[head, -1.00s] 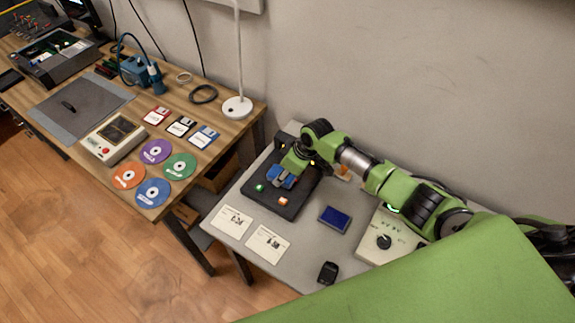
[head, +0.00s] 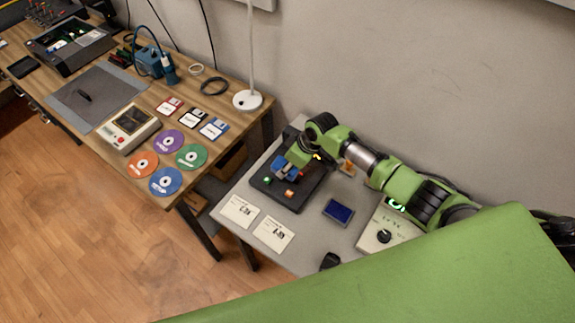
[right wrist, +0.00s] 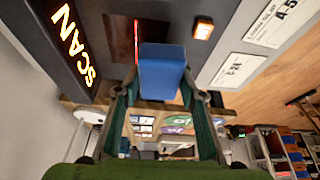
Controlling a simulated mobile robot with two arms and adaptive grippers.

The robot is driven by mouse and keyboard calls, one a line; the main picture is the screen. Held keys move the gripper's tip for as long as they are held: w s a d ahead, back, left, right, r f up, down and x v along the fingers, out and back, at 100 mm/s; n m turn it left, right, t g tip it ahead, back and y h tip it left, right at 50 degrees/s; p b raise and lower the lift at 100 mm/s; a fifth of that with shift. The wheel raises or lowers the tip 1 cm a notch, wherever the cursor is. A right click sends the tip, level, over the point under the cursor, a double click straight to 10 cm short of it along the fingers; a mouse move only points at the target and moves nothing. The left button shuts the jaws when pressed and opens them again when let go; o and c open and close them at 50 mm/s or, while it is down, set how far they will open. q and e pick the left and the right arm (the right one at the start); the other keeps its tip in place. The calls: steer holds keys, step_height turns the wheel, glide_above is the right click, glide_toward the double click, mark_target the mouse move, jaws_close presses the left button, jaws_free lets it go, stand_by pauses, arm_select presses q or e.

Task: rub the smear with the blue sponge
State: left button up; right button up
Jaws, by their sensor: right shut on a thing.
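My right gripper (head: 288,166) is shut on the blue sponge (right wrist: 162,72). The sponge sits between the two fingers and sticks out past their tips in the right wrist view. In the head view the gripper and sponge are over the left part of a dark flat scanner (head: 292,203). I cannot tell whether the sponge touches its surface. I cannot make out the smear in either view. My left gripper is not in view.
Two paper slips (head: 240,210), a blue pad (head: 338,211) and a knob box (head: 384,237) lie nearby. A wooden bench (head: 190,93) stands left, beyond a gap.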

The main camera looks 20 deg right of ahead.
steer(key=shift+r+p, duration=0.7)
steer(key=shift+r, duration=0.45)
steer(key=shift+r, duration=0.1)
steer(key=shift+r+p, duration=0.65)
steer(key=shift+r, duration=0.75)
